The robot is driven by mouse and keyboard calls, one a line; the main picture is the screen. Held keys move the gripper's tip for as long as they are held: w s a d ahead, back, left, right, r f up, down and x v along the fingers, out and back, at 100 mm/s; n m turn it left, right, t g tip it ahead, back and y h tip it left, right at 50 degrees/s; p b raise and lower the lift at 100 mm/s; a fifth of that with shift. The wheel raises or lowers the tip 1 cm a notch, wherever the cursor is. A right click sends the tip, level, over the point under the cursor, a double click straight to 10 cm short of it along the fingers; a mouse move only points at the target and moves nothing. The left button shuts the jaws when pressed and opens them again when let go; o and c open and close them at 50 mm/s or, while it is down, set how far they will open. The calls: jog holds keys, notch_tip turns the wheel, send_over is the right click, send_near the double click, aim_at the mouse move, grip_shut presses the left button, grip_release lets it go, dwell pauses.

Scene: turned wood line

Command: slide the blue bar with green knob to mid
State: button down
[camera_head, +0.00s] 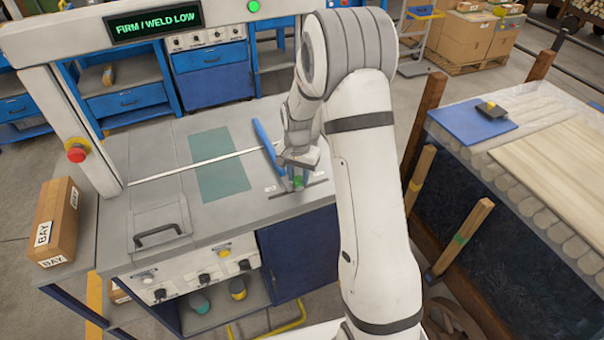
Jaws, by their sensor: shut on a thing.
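The blue bar (266,146) stands over the right part of the grey bench top, slanting across the end of a thin white rail line (190,168). The green knob (298,182) shows at the bar's near end, low by the bench's right edge. My gripper (298,168) is right at the knob and shut on it, seen from above and behind. The fingertips are partly hidden by the gripper body and arm. A teal rectangle (220,165) lies on the bench top left of the bar, under the white line.
A grey frame with a lit sign (155,22) spans the bench's back. A black handle (158,236) stands on the bench's front left. A red button (77,152) is on the left post. A conveyor with planks (545,160) and wooden posts stands right of my arm.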

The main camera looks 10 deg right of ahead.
jog(key=c, duration=1.1)
grip_release()
jog(key=shift+d, duration=0.1)
jog(key=shift+o, duration=0.2)
jog(key=shift+w+r, duration=0.1)
notch_tip(320, 180, up, 7)
jog(key=shift+f+b, duration=0.1)
jog(key=shift+b, duration=0.3)
jog(key=shift+r, duration=0.4)
